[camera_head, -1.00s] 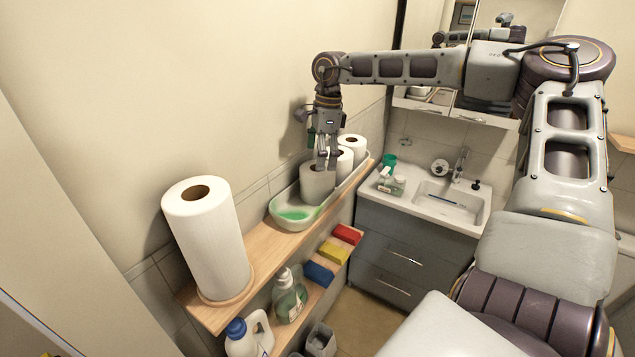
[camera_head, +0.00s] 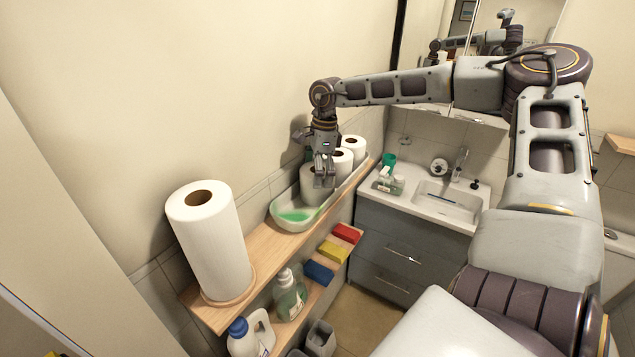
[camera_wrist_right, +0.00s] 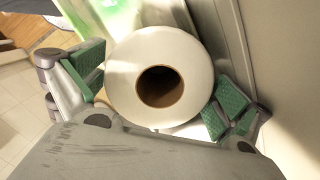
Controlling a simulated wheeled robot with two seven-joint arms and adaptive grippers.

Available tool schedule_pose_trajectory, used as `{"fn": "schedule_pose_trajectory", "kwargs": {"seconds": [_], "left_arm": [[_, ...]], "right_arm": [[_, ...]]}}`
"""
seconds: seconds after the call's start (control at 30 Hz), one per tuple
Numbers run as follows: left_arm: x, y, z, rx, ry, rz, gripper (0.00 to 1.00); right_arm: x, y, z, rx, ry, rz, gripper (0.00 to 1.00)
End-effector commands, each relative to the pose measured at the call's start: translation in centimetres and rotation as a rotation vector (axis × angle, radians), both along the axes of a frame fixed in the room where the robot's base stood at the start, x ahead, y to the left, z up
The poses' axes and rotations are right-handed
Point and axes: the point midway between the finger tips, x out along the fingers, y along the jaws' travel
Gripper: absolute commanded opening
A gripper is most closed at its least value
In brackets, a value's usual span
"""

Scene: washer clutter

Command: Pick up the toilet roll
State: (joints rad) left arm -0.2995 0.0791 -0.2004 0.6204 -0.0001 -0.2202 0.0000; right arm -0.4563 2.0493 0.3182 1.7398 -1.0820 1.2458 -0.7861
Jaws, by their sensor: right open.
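Several white toilet rolls stand upright in a pale tray (camera_head: 278,216) on the wooden shelf. The nearest toilet roll (camera_head: 309,187) is partly hidden behind my right gripper (camera_head: 324,184). Two more rolls, one in the middle (camera_head: 343,160) and one at the back (camera_head: 354,146), stand behind it. In the right wrist view the nearest roll (camera_wrist_right: 125,80) is seen from above, with its brown core. The green-padded fingers of my right gripper (camera_wrist_right: 160,90) are open, one on each side of this roll. I cannot tell whether the pads touch it. My left gripper is not in view.
A tall paper towel roll (camera_head: 208,240) stands on the near end of the shelf (camera_head: 262,249). Below are a green bottle (camera_head: 290,297), a white jug (camera_head: 252,336) and coloured blocks (camera_head: 333,251). A wall runs close behind the tray. A sink (camera_head: 447,206) is at the right.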

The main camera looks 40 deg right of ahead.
Motion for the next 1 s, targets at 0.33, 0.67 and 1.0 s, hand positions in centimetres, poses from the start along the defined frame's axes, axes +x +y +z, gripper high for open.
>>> {"fn": "schedule_pose_trajectory", "kwargs": {"seconds": [0.33,0.67,1.0], "left_arm": [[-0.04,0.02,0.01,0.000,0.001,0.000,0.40],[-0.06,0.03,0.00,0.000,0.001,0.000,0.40],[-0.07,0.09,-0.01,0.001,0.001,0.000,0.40]], "right_arm": [[0.01,0.01,-0.19,0.000,0.000,0.000,1.00],[0.01,0.00,-0.17,0.000,-0.001,0.000,0.79],[0.03,0.01,-0.14,0.000,-0.001,0.000,0.64]]}}
